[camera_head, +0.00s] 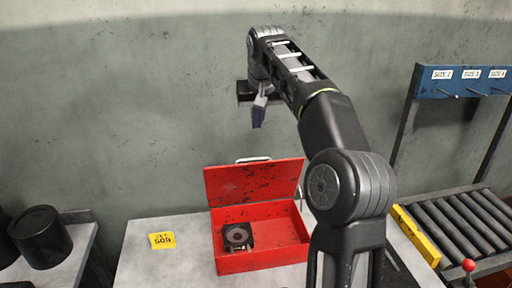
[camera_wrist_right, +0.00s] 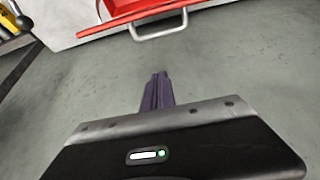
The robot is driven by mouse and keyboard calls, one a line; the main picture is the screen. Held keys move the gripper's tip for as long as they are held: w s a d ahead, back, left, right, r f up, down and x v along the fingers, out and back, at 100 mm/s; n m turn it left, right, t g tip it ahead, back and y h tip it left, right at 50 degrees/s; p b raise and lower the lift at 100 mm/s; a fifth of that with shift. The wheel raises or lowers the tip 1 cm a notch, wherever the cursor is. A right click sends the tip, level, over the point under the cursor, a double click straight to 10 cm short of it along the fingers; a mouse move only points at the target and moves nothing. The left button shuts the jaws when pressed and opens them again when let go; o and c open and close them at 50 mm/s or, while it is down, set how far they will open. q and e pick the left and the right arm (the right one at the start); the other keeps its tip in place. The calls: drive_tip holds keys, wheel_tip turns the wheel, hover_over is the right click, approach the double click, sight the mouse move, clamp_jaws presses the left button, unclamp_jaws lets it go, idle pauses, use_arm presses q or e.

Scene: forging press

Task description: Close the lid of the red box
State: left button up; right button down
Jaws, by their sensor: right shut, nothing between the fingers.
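The red box (camera_head: 262,262) stands on a grey table with its lid (camera_head: 254,183) raised at the back, open. A metal handle (camera_head: 254,159) sits at the lid's top edge; the handle also shows in the right wrist view (camera_wrist_right: 159,26). A dark part with a round disc (camera_head: 238,235) lies inside the box at the left. My right gripper (camera_head: 258,117) is above and behind the lid, near the wall, apart from the lid. Its fingers (camera_wrist_right: 158,90) are shut and empty, below the handle in the right wrist view. My left gripper is not in view.
A yellow tag (camera_head: 162,240) lies on the table (camera_head: 150,262) left of the box. A roller conveyor (camera_head: 455,222) with a yellow edge is at the right, below a blue rack (camera_head: 465,82). Dark cylinders (camera_head: 40,237) stand at the far left. The wall is close behind the table.

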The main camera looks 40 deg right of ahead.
drive_tip(key=shift+f, duration=0.95)
hover_over(252, 177)
drive_tip(key=w+d, duration=0.3)
drive_tip(key=d, duration=0.1)
drive_tip(key=shift+f, duration=3.9)
drive_tip(key=shift+d+p, duration=0.15)
drive_tip(key=shift+p, duration=0.2)
